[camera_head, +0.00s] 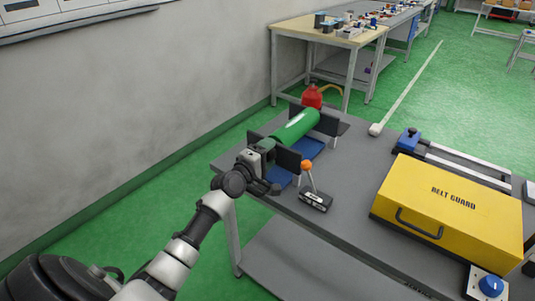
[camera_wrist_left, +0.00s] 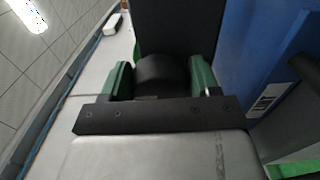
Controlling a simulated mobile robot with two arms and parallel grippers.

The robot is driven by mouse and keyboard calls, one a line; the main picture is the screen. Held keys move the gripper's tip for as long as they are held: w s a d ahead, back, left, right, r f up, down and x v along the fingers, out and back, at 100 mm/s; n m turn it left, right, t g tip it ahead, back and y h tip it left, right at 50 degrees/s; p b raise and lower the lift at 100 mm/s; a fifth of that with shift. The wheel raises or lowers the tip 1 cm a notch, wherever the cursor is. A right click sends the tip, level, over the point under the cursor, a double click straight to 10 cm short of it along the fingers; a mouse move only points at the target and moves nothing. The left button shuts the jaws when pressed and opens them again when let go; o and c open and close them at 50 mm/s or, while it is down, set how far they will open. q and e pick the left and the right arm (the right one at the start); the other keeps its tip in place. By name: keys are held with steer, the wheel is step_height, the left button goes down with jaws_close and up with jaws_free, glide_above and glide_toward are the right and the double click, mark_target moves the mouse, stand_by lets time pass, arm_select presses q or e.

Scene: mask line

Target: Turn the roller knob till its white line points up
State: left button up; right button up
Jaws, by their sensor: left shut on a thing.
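The green roller (camera_head: 297,127) lies between two dark upright plates on the grey table, with a white patch on its top. My left gripper (camera_head: 270,168) is at the roller's near end, against the near plate. In the left wrist view its green fingers (camera_wrist_left: 160,88) are shut on a dark, rounded knob (camera_wrist_left: 160,70), one finger on each side. The gripper hides the knob in the head view. I cannot see the knob's white line in either view. My right gripper is not in view.
An orange-topped lever (camera_head: 307,167) stands on a small dark box just right of my gripper. A yellow belt guard (camera_head: 450,208) and a blue dial (camera_head: 490,286) are farther right. A red object (camera_head: 312,97) shows behind the roller. The grey tabletop (camera_head: 345,180) is clear between lever and guard.

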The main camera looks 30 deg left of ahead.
arm_select(q)
steer(key=shift+f, duration=0.1)
steer(key=o, duration=0.9)
steer(key=s, duration=1.1)
steer(key=shift+a, duration=0.4)
steer(key=shift+w, duration=0.1)
